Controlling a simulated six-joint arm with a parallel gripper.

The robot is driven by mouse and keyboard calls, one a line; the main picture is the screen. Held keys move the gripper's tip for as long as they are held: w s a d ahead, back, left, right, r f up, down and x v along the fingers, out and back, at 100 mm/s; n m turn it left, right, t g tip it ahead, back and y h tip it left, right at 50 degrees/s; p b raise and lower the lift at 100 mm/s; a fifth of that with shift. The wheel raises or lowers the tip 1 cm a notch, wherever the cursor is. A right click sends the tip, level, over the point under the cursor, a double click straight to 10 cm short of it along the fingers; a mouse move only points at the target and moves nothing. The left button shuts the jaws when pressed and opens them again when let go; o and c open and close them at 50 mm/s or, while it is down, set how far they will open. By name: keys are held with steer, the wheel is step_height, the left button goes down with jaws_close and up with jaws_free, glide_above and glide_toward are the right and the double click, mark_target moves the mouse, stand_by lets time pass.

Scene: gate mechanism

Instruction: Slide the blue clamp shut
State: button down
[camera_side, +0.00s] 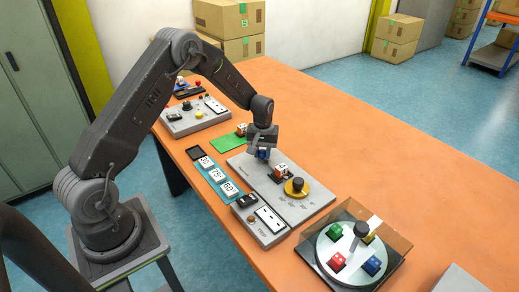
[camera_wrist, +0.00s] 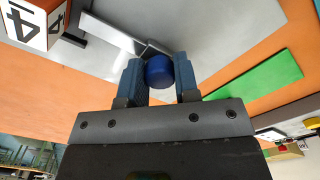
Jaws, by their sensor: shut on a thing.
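The blue clamp knob (camera_wrist: 159,72) sits between the two fingers of my gripper (camera_wrist: 160,80) in the wrist view. The fingers are shut on it. In the side view my gripper (camera_side: 263,154) points down over the far end of the grey mechanism plate (camera_side: 310,205), and the knob is mostly hidden by the fingers. A white and orange block (camera_side: 281,171) marked 4 stands on the plate near the gripper; its numbered faces also show at the upper left of the wrist view (camera_wrist: 32,20). A metal bar (camera_wrist: 115,34) runs from the knob toward that block.
A yellow dial with a black knob (camera_side: 297,187) is on the same plate. A green mat (camera_side: 229,141) lies behind it, and number cards (camera_side: 217,175) lie to the left. A turntable box with coloured cubes (camera_side: 350,250) stands at front right. The table's right side is clear.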

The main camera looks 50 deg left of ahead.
steer(key=shift+d, duration=0.6)
steer(key=c, duration=0.8)
jaws_free()
steer(key=shift+c, duration=0.2)
steer(key=shift+a, duration=0.1)
step_height(320, 180, up, 14)
